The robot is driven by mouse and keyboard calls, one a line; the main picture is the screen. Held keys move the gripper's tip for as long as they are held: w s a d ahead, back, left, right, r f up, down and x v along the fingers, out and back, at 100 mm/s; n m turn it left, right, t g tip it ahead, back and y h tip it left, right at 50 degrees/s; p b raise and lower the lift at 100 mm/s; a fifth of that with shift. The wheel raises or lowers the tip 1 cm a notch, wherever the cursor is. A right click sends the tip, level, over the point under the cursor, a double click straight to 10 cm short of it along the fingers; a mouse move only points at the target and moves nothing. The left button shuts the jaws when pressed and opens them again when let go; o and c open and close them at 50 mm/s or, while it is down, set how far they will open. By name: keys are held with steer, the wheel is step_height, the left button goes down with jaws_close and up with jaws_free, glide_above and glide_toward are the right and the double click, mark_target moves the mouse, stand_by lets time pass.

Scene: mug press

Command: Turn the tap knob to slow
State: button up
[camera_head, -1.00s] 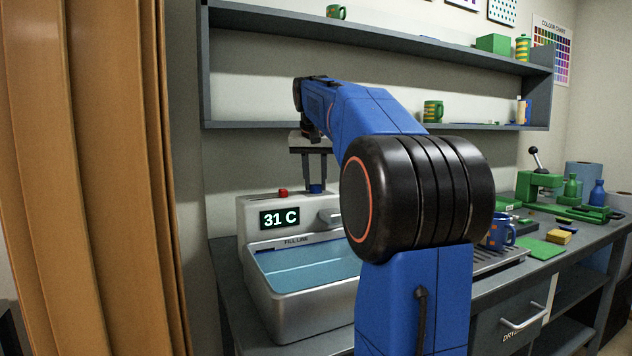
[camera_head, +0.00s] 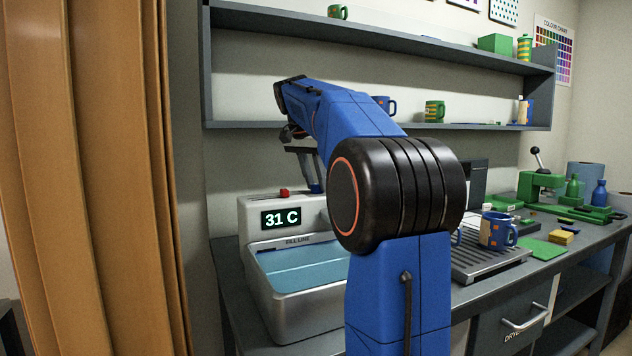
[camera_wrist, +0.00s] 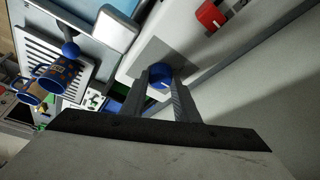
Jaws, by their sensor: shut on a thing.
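The tap knob is a round blue knob (camera_wrist: 159,77) on top of the grey-white bath unit (camera_head: 262,204). In the wrist view it sits between the two dark fingers of my gripper (camera_wrist: 161,88), which are shut on it. A small pale mark shows on the knob; I cannot read any label around it. In the head view my gripper (camera_head: 313,183) reaches down, tilted, onto the unit's top, and my arm hides part of the unit.
A display reads 31 C (camera_head: 281,218) above the water-filled basin (camera_head: 300,306). Blue mugs (camera_head: 497,231) stand on a drip tray (camera_head: 478,272) at right. A shelf (camera_head: 300,125) runs behind my arm.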

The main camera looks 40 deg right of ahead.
stand_by(0.3)
steer(key=o, duration=1.1)
steer(key=shift+c, duration=0.2)
steer(key=shift+r, duration=0.1)
steer(key=v, duration=1.7)
steer(key=shift+a, duration=0.15)
steer(key=shift+s, duration=0.15)
